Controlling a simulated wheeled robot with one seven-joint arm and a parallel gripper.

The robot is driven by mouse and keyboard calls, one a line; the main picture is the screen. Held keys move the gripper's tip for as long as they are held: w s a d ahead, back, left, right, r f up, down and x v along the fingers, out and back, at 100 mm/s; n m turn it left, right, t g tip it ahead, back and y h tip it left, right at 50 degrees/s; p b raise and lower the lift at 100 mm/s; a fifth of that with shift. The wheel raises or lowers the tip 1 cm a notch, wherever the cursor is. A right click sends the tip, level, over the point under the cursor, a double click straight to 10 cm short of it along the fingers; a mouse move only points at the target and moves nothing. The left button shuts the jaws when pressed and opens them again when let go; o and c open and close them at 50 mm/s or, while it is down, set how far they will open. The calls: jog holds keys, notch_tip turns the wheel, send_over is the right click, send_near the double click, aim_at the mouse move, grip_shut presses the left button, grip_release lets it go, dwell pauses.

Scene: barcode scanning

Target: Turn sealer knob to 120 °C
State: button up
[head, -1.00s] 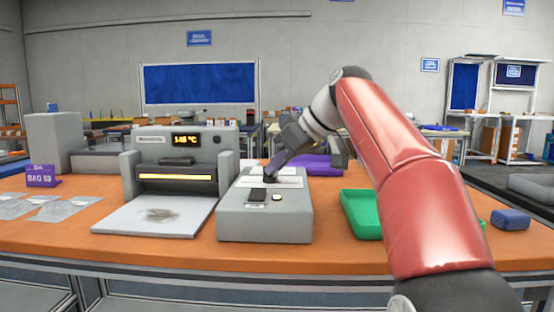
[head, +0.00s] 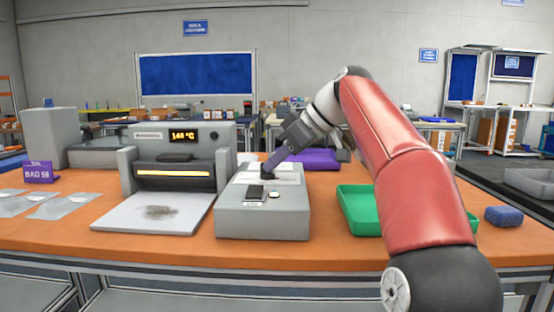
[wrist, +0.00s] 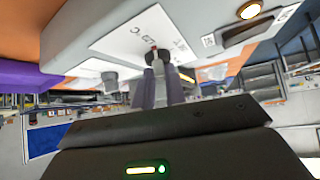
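The sealer (head: 173,160) stands on the table. Its lit display (head: 182,135) reads in the 140s °C; the last digit is hard to read. The grey control box (head: 262,220) is right of it, with a white printed sheet on top. The dark knob (wrist: 157,56) with a small red mark sits on the sheet beside "°C" lettering in the wrist view. My gripper (wrist: 160,73) has its two fingers at opposite sides of the knob and appears closed on it. In the head view my gripper (head: 268,170) reaches down to the box from the right.
Bags (head: 60,207) and a purple sign (head: 38,173) are at left. A round lit button (wrist: 250,10) is near the knob.

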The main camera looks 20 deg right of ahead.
jog(key=o, duration=0.4)
jog(key=shift+c, duration=0.2)
jog(key=p+v, duration=0.1)
jog(key=v, duration=0.6)
jog(key=shift+d+r, duration=0.15)
jog(key=shift+r, duration=0.05)
jog(key=shift+s+r, duration=0.1)
jog(key=shift+s, duration=0.05)
